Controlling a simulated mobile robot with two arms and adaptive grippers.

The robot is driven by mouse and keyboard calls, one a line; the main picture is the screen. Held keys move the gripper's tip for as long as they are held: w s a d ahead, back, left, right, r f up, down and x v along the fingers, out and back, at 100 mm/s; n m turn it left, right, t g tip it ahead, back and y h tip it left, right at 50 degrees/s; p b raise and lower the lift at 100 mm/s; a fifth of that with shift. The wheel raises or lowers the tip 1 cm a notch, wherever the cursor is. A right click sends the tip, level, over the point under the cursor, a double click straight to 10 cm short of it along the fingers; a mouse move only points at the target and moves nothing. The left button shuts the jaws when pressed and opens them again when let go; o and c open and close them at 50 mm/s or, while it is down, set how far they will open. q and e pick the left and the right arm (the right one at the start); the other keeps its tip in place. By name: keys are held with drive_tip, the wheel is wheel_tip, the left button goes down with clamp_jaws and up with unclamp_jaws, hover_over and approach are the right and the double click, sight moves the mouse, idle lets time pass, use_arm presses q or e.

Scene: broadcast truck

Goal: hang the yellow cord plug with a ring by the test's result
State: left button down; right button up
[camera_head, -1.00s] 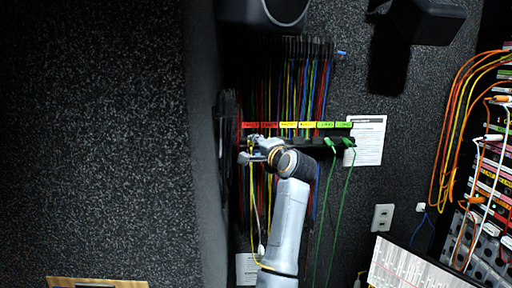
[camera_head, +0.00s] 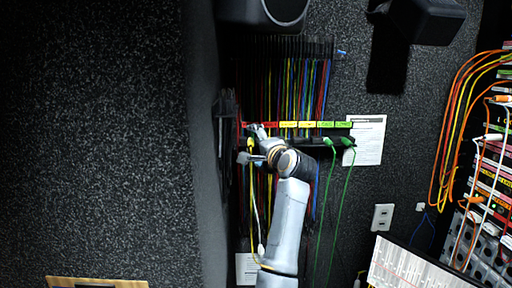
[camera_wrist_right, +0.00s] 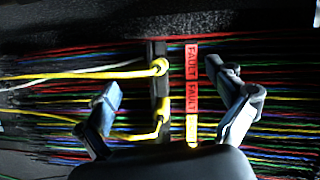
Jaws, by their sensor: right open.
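Two yellow cord plugs hang side by side at the dark hanger bar (camera_wrist_right: 165,92) beside the red FAULT labels (camera_wrist_right: 191,80). The upper plug (camera_wrist_right: 160,66) and lower plug (camera_wrist_right: 160,117) each show a rounded yellow end; I cannot tell which carries a ring. My right gripper (camera_wrist_right: 161,76) is open, its fingers apart on either side of the plugs. In the head view, my right gripper (camera_head: 250,145) is at the bar's left end, under the red labels (camera_head: 262,125), with a yellow cord (camera_head: 252,205) hanging below. My left gripper is not in view.
Yellow labels (camera_head: 298,125) and green labels (camera_head: 335,125) continue rightward, with green cords (camera_head: 348,200) under the green ones. A white notice (camera_head: 369,140) is on the wall. A cabled rack (camera_head: 490,170) stands right. Many thin cords hang behind the bar.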

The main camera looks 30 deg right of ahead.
drive_tip(key=shift+s+a, duration=0.25)
drive_tip(key=shift+s, duration=0.05)
drive_tip(key=shift+s+a, duration=0.3)
drive_tip(key=shift+s, duration=0.2)
drive_tip(key=shift+s+a, duration=0.25)
drive_tip(key=shift+s, duration=0.2)
drive_tip(key=shift+s, duration=0.1)
drive_tip(key=s+a, duration=0.1)
drive_tip(key=s, duration=0.1)
drive_tip(key=s+a+p, duration=0.1)
drive_tip(key=s, duration=0.1)
drive_tip(key=shift+s+a, duration=0.1)
drive_tip(key=shift+a, duration=0.2)
idle(0.4)
